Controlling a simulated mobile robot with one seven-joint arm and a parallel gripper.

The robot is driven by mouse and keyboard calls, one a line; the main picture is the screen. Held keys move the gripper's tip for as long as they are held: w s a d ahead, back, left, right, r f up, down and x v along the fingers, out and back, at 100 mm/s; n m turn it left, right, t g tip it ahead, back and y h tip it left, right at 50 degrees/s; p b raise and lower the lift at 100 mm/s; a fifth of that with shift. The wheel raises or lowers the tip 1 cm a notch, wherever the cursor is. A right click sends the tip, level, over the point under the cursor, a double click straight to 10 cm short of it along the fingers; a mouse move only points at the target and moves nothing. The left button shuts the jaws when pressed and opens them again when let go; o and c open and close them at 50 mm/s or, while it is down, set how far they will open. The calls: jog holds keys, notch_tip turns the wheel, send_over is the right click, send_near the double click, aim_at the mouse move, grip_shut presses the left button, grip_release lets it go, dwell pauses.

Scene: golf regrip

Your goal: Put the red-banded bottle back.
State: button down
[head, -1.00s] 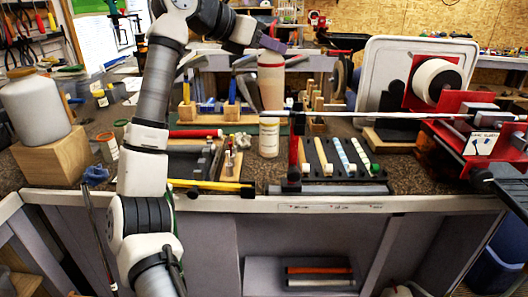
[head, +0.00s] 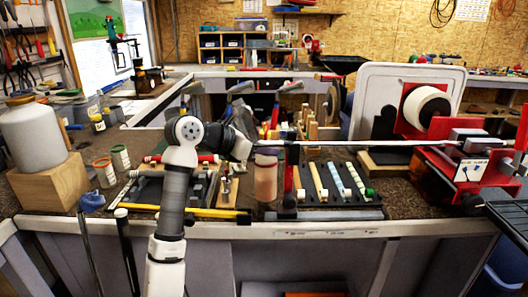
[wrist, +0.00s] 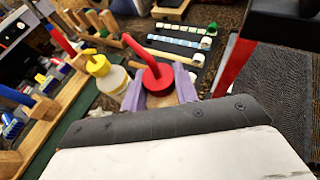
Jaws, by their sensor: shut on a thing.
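The bottle (head: 266,178) has a salmon body and a paler top in the head view. It stands upright near the bench's front, left of the red post. My gripper (wrist: 160,90) is shut on this bottle; in the wrist view its purple fingers flank the bottle under a red cap (wrist: 157,77) with a bent spout. The bottle's base is hidden in the wrist view, and I cannot tell whether it touches the bench. A second bottle (wrist: 113,80) with a yellow cap stands beside it, apart; it is hidden in the head view.
A rack of grips (head: 338,185) lies right of the bottle. The red post (head: 288,178) is close to its right. A shaft (head: 370,143) runs across to the red machine at right. Wooden blocks with clamps (wrist: 40,118) stand at left in the wrist view.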

jog(key=shift+f, duration=0.8)
jog(key=shift+f, duration=0.2)
jog(key=c, duration=1.1)
grip_release()
jog(key=shift+r, duration=0.2)
jog(key=b+v, duration=0.3)
jog(key=v, duration=0.9)
